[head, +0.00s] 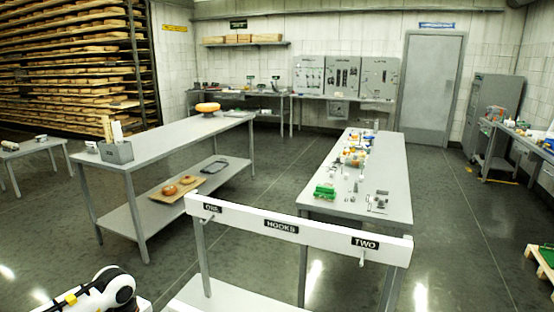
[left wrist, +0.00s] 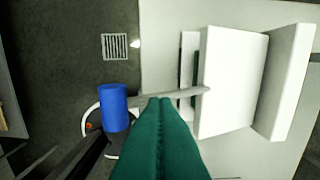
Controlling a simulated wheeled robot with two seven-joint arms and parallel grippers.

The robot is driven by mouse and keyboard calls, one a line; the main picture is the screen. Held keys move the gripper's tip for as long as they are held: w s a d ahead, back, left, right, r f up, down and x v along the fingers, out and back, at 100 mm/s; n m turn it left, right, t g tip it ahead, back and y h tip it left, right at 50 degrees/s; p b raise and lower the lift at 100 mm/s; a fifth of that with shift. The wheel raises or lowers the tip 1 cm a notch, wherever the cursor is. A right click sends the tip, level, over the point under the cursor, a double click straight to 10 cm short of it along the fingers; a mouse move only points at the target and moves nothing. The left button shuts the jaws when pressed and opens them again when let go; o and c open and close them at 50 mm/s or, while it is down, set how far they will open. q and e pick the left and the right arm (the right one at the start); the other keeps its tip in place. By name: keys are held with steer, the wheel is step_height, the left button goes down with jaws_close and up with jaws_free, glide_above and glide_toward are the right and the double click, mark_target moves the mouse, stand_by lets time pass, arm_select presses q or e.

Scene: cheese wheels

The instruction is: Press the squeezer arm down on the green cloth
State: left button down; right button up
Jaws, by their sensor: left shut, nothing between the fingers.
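In the left wrist view my left gripper (left wrist: 158,101) shows as two dark green fingers shut together, with a seam between them and nothing held. Just beyond the tips lies a grey bar (left wrist: 184,94), which looks like the squeezer arm. A blue cylinder (left wrist: 115,108), like a grip, is at the bar's left end. The bar's right end reaches a white block (left wrist: 232,80). A dark green strip (left wrist: 196,68), perhaps the green cloth, shows between a pale plate and this block. Whether the fingertips touch the bar I cannot tell. My right gripper is out of view.
In the head view a white rail (head: 310,237) marked HOOKS stands in front. Behind it are a grey table (head: 385,151) with small items and a long two-level table (head: 175,131). A floor grate (left wrist: 115,46) shows in the left wrist view. Open floor lies between the tables.

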arm_select(q)
steer(key=shift+f, duration=0.25)
steer(key=shift+f+b, duration=2.65)
steer(key=shift+f, duration=0.15)
steer(key=shift+s+f, duration=0.1)
stand_by(0.6)
steer(key=shift+r+p, duration=1.25)
steer(key=shift+r, duration=1.9)
